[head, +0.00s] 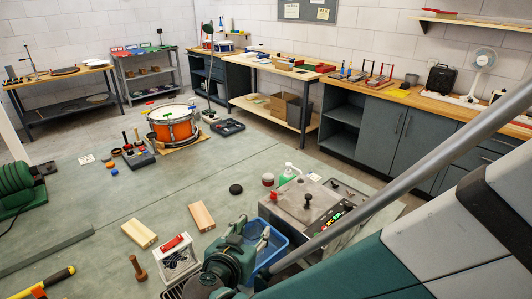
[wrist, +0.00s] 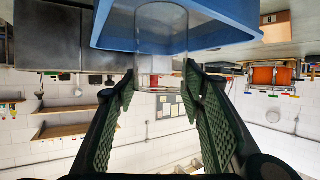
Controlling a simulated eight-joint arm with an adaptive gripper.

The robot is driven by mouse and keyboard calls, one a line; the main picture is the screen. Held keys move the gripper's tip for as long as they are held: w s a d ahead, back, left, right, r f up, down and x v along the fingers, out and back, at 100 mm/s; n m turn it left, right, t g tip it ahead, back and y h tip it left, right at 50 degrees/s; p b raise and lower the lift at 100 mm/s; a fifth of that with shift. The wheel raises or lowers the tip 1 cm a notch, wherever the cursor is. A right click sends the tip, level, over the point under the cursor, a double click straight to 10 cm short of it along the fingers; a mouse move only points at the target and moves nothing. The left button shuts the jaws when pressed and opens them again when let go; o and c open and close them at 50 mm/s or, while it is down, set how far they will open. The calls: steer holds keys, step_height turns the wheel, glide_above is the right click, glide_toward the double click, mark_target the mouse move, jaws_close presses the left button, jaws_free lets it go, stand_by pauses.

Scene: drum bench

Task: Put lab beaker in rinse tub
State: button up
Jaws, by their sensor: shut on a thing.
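My gripper (wrist: 160,82) is shut on a clear lab beaker (wrist: 160,50), whose sides lie between the two green ridged fingers in the wrist view. The wrist view is upside down. The blue rinse tub (wrist: 232,20) shows beyond the beaker, and its wall is partly seen through the glass. I cannot tell the gap between beaker and tub.
A grey metal cabinet (head: 300,205) with knobs and lit buttons is just behind the tub. Wooden blocks (head: 202,216) and a white crate (head: 180,262) lie to the left.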

mark_target(256, 234)
steer(key=shift+f+b, duration=0.6)
steer(key=shift+f, duration=1.2)
steer(key=shift+f, duration=0.2)
steer(key=o, duration=1.1)
steer(key=shift+r, duration=0.25)
steer(key=shift+p+v, duration=1.6)
steer(key=shift+v, duration=4.4)
steer(key=shift+f, duration=0.1)
